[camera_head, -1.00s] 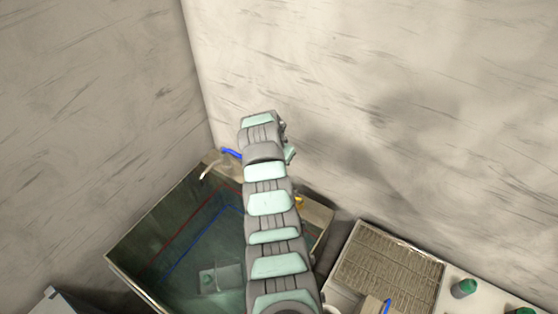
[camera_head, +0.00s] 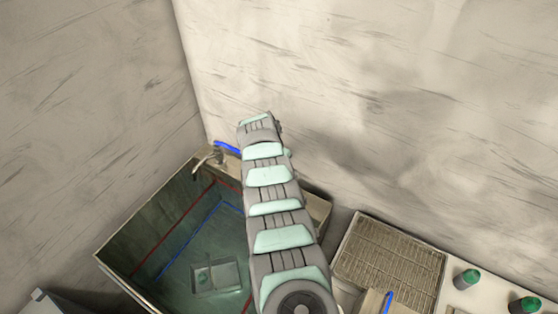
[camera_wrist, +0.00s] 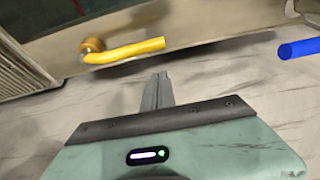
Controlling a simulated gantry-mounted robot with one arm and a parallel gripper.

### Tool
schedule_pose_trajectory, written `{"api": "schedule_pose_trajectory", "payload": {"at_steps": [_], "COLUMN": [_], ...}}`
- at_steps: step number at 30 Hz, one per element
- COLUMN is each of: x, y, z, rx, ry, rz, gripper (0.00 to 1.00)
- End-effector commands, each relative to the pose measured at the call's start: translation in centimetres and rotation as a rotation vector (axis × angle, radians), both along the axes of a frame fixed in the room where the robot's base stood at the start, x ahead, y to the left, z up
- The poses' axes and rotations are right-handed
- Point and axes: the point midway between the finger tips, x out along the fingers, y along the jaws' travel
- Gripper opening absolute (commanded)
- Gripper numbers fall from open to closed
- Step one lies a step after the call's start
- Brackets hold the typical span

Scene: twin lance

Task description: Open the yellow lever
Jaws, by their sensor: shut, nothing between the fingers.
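The yellow lever (camera_wrist: 125,51) shows in the wrist view at the upper left. It is a short bent handle on a round brass-coloured base, mounted on the rim behind the basin. My gripper (camera_wrist: 161,78) points up the middle of the wrist view, with its fingers together and empty. Its tip is just below the lever's free right end, with a gap between them in the picture. In the head view my arm hides the yellow lever and the gripper itself.
A blue lever (camera_head: 228,147) stands beside the metal spout (camera_head: 208,158) at the basin's back corner. It also shows in the wrist view (camera_wrist: 299,48). The deep green basin (camera_head: 180,225) lies left of my arm. A ribbed rack (camera_head: 390,255) and two green-topped objects (camera_head: 467,279) stand right. Walls rise close behind.

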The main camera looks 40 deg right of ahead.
Motion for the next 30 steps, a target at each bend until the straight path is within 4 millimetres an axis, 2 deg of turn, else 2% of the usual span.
{"api": "schedule_pose_trajectory", "payload": {"at_steps": [1, 13, 30], "x": [-0.1, -0.9, -0.9], "y": [0.4, 2.5, 2.8], "z": [0.9, -0.2, -0.4], "rx": [0.001, 0.000, -0.002], "ry": [0.003, 0.005, 0.002], "rz": [0.001, 0.001, 0.002], "gripper": [0.00, 0.00, 0.00]}}
